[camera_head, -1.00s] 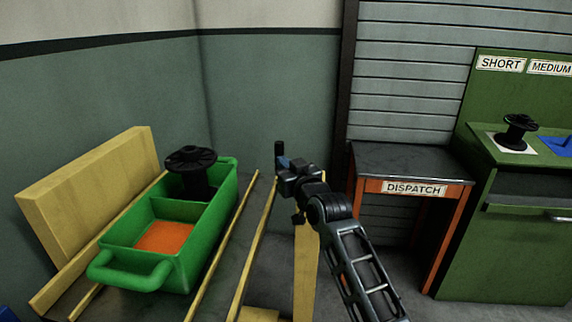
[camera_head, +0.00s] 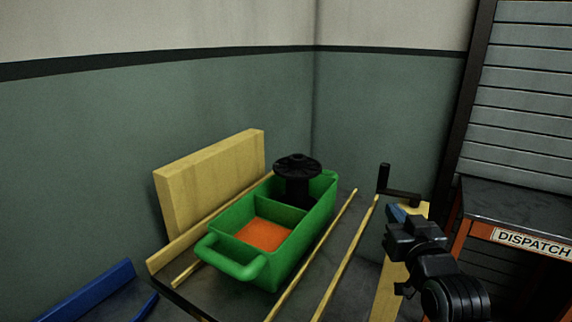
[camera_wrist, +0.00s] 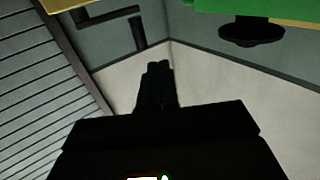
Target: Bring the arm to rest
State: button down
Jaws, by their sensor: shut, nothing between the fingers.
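My gripper (camera_head: 396,214) is at the lower right of the head view, with my arm coming up from the bottom edge. Its fingers are shut and empty. In the wrist view the closed fingertips (camera_wrist: 158,68) point towards the wall corner, with nothing between them. The gripper shows just below a black crank-like handle (camera_head: 384,180); I cannot tell whether they touch, though the wrist view shows a gap between the fingers and the handle (camera_wrist: 138,34).
A green two-compartment tote (camera_head: 244,270) stands on a dark bench left of my gripper, holding a black spool (camera_head: 297,172) and an orange patch (camera_head: 262,235). Thin yellow rails (camera_head: 345,258) run between. The dispatch table (camera_head: 515,209) is right. A yellow block (camera_head: 212,180) stands behind.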

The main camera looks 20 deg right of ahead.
jog(key=s+a+f+n+y, duration=0.1)
jog(key=s+a+f, duration=0.25)
jog(key=s, duration=0.25)
jog(key=s+a+f+g+y, duration=0.1)
jog(key=s+a+f, duration=0.2)
jog(key=s+a, duration=0.3)
jog(key=s+a+f+n+y, duration=0.1)
jog(key=s+a+f, duration=0.2)
jog(key=s, duration=0.4)
jog(key=s+a+r+n+y, duration=0.1)
jog(key=s+a+r, duration=0.1)
jog(key=s, duration=0.8)
jog(key=s+a+r+g+y+p, duration=0.1)
jog(key=s+a+r, duration=0.2)
jog(key=s, duration=0.8)
jog(key=shift+a+r+n+y+p, duration=0.15)
jog(key=shift+a+n+y+p, duration=0.2)
jog(key=shift+a, duration=0.35)
dwell(0.4)
